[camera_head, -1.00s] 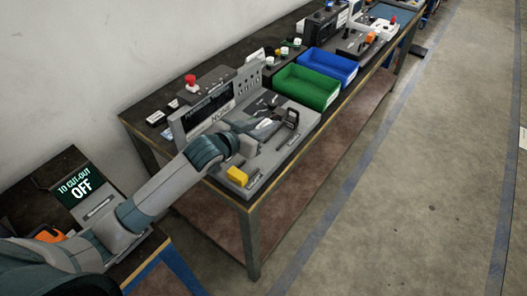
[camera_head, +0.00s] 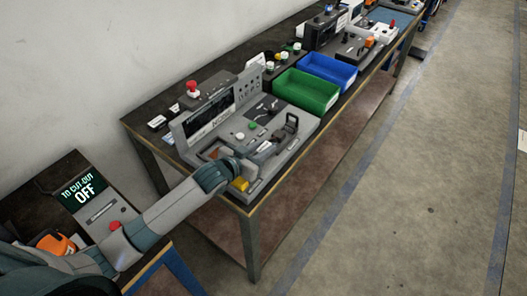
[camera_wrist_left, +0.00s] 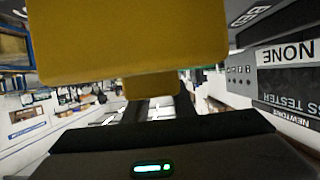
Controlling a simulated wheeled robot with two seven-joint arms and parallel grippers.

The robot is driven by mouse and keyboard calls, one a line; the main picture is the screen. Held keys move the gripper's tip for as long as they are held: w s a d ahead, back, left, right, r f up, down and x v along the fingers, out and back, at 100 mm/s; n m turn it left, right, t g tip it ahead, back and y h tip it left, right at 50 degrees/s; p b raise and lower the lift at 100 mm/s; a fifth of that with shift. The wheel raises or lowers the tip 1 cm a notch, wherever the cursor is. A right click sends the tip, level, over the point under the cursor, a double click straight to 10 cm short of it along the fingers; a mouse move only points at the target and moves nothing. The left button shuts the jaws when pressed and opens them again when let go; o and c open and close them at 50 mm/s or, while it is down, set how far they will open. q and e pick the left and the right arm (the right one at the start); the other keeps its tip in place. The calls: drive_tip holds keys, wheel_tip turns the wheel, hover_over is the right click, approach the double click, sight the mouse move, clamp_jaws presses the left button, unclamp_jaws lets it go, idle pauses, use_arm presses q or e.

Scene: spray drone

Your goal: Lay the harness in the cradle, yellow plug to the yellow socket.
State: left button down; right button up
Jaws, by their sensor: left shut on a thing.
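A grey tester with a sign panel along its back stands at the near end of the long bench; its bed (camera_head: 289,152) holds dark clamp-like fittings. A yellow block (camera_head: 240,185) is at the bed's near left corner, partly covered by my left gripper (camera_head: 236,172). In the left wrist view the yellow block (camera_wrist_left: 130,40) fills the top, and a narrower yellow part sits at my fingers, which are shut on it. I cannot tell whether it is plug or socket, or whether it touches the bed. The harness cable is not clear. My right gripper is out of view.
A green bin (camera_head: 306,91) and a blue bin (camera_head: 328,68) stand beyond the tester. A red button box (camera_head: 193,90) is behind it. The floor on the right is clear.

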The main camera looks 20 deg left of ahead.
use_arm(q)
drive_tip(key=shift+f, duration=1.05)
drive_tip(key=shift+f, duration=0.15)
drive_tip(key=c, duration=1.5)
unclamp_jaws()
drive_tip(key=shift+s, duration=0.1)
drive_tip(key=shift+s+a+r, duration=0.25)
drive_tip(key=shift+s+r, duration=0.05)
drive_tip(key=shift+s, duration=0.3)
drive_tip(key=b+v, duration=0.2)
drive_tip(key=v, duration=0.7)
drive_tip(key=shift+s+a+r, duration=0.1)
drive_tip(key=shift+s+r, duration=0.1)
drive_tip(key=shift+s, duration=0.1)
drive_tip(key=shift+s+a+r+b, duration=0.1)
drive_tip(key=shift+s+r+b, duration=0.1)
drive_tip(key=shift+s+b, duration=0.1)
